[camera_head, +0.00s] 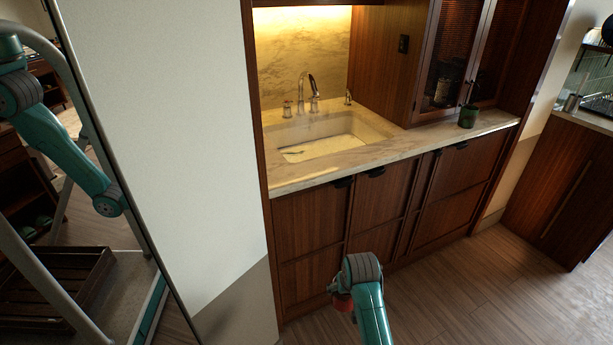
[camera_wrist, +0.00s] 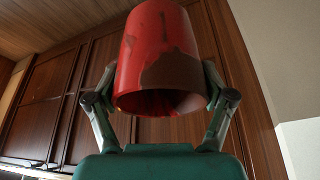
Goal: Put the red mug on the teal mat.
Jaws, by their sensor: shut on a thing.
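The red mug (camera_wrist: 160,45) fills the upper middle of the wrist view, with a brown patch on its lower right side and a dark opening facing the camera. My gripper (camera_wrist: 160,85) is shut on it, one finger on each side. In the head view the mug (camera_head: 342,302) is a small red shape at the bottom, partly hidden by my teal arm. It is held in front of the lower cabinets, below counter height. I cannot make out the teal mat in either view.
A pale marble counter (camera_head: 395,153) runs above dark wood cabinets (camera_head: 320,222). It has a sink (camera_head: 325,147) with a tap (camera_head: 308,90). A white wall (camera_head: 175,130) rises at left. Wooden floor is clear at right.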

